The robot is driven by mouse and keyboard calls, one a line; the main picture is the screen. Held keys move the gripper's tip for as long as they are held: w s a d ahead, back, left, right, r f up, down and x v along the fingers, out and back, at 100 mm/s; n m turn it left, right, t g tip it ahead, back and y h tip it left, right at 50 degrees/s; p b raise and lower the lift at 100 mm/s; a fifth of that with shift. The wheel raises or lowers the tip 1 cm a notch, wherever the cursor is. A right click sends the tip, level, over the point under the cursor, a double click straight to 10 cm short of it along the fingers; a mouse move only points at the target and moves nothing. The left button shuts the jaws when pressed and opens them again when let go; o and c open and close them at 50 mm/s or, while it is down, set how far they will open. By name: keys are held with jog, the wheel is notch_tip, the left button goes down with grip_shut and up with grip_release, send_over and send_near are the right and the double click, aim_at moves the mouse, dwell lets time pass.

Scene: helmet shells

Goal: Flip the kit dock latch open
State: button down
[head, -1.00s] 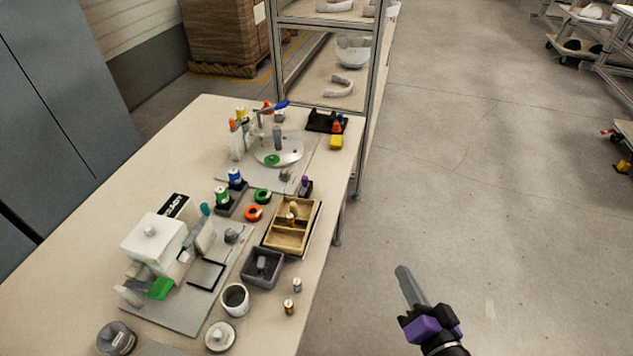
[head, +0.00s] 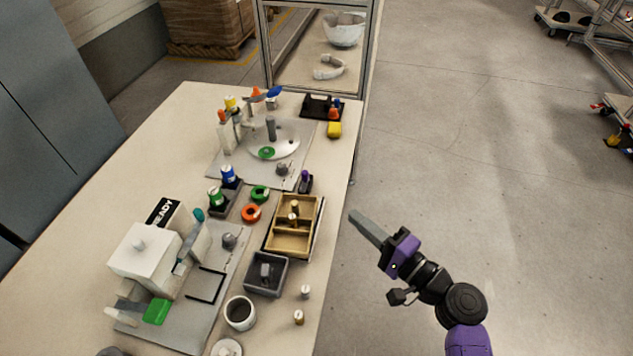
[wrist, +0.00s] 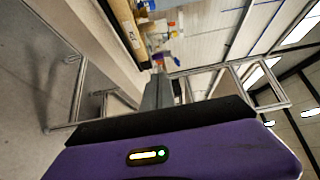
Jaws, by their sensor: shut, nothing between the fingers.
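I cannot tell for sure which part is the kit dock latch. A small dark dock with a purple upright piece (head: 305,182) stands near the table's right edge in the head view. A black dock (head: 318,107) sits at the table's back right corner. My gripper (head: 356,219) is shut and empty, beyond the table's right edge, right of the wooden tray and pointing up-left. In the wrist view, its grey fingers (wrist: 158,92) are together, pointing toward the table, apart from everything.
A divided wooden tray (head: 274,238), a grey bin (head: 249,281) and a cup (head: 240,314) line the table's right side. A white machine (head: 146,257) stands at left. A round plate fixture (head: 285,147) is farther back. A shelf frame (head: 363,75) stands behind.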

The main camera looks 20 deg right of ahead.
aim_at(307, 177)
jog(key=p+x, duration=0.2)
jog(key=x, duration=1.2)
